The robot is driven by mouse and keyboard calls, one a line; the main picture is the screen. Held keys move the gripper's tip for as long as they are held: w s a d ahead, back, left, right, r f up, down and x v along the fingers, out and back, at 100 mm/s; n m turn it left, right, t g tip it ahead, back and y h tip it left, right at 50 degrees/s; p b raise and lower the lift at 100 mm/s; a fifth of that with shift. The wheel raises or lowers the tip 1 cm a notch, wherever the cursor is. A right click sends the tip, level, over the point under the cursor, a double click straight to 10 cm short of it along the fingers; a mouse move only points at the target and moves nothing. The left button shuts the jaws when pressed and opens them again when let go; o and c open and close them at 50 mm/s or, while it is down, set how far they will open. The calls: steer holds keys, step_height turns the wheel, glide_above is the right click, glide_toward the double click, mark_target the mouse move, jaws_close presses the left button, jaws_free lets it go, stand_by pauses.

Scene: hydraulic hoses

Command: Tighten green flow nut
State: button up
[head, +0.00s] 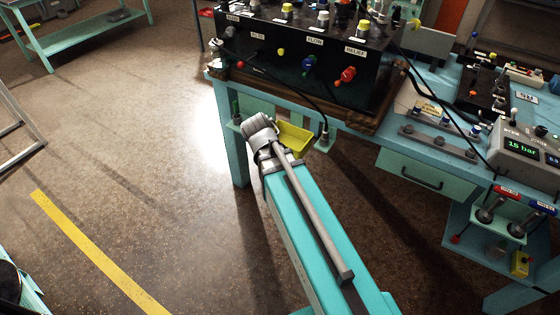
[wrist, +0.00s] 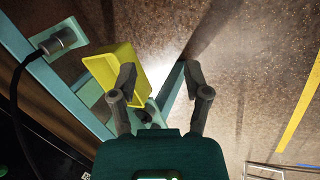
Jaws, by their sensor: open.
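The black hydraulic panel (head: 300,55) stands on the bench at the top of the head view. Below its FLOW label (head: 315,41) is a blue-purple fitting (head: 309,61) with a small green part at its lower end; it is too small to tell whether this is the nut or how tight it sits. My gripper (wrist: 158,75) is open and empty in the wrist view, its two fingers apart and pointing down towards the floor. In the head view my arm's end is below and in front of the panel, with the fingers hidden.
A yellow bin (head: 293,137) hangs at the bench front by my wrist; it also shows beside the left finger in the wrist view (wrist: 108,80). A black hose (head: 300,95) hangs before the panel. Open floor (head: 120,160) lies to the left.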

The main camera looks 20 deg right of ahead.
steer(key=shift+w, duration=0.1)
steer(key=n+t+h+b, duration=0.2)
steer(key=n+t+h, duration=0.5)
steer(key=n+h, duration=0.85)
glide_toward(304, 76)
steer(key=s+a+r+n+y, duration=0.2)
steer(key=a+r+n+y, duration=0.1)
steer(key=y, duration=0.1)
steer(key=shift+a+f, duration=0.15)
steer(key=shift+a, duration=0.05)
steer(key=shift+w+d, duration=0.1)
steer(key=shift+d, duration=0.05)
steer(key=shift+x, duration=6.75)
jaws_close()
